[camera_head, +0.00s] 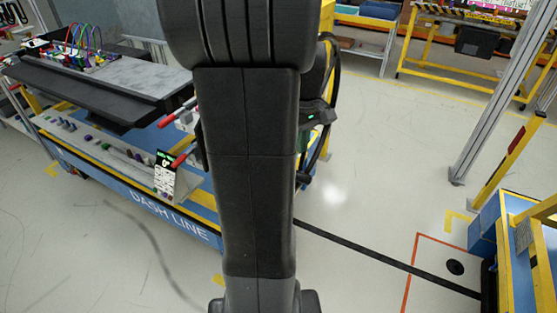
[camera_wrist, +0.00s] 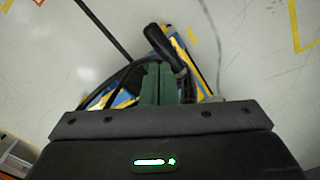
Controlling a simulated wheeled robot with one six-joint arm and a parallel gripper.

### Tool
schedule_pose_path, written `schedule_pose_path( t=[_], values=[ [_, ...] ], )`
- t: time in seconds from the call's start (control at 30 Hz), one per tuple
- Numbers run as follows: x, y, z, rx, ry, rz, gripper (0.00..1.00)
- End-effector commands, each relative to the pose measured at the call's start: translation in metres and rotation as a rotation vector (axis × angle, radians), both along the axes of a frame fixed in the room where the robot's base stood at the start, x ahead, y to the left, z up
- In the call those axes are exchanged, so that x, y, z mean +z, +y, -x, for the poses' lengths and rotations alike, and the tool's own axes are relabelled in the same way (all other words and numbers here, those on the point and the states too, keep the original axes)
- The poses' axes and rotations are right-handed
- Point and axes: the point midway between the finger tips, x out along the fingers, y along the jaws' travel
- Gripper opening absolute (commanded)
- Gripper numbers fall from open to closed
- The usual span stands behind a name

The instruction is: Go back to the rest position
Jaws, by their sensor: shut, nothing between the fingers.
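My gripper (camera_wrist: 157,70) shows in the wrist view as dark green fingers standing close together, shut and empty. Its dark body with a lit green light fills the bottom of that view. In the head view my own arm runs down the middle. The gripper's wrist part, with a small green light, shows just right of the arm, and the fingers are mostly hidden. The blue and yellow dash line cart (camera_head: 170,215) stands left of and behind the arm. A black handle-shaped part (camera_wrist: 165,45) shows beyond the fingers in the wrist view.
A dashboard panel (camera_head: 135,80) with coloured cables lies on the cart. Red-handled clamps (camera_head: 178,115) stand near my arm. A yellow rack (camera_head: 440,50) is at the back right, and a blue and yellow station (camera_head: 510,250) at the right. Pale floor (camera_head: 370,160) between is clear.

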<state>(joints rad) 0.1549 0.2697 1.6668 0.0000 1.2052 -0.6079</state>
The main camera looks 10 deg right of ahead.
Motion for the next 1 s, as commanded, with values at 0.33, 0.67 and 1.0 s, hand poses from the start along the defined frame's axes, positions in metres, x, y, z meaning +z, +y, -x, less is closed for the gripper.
schedule_pose_path(
  t=[0.33, 0.67, 1.0],
  values=[
    [-0.016, 0.0, 0.0, 0.0, 0.0, 0.0, 0.0],
    [-0.054, 0.0, 0.0, 0.0, 0.001, 0.0, 0.0],
    [-0.08, 0.0, 0.0, 0.0, 0.001, 0.0, 0.0]
  ],
)
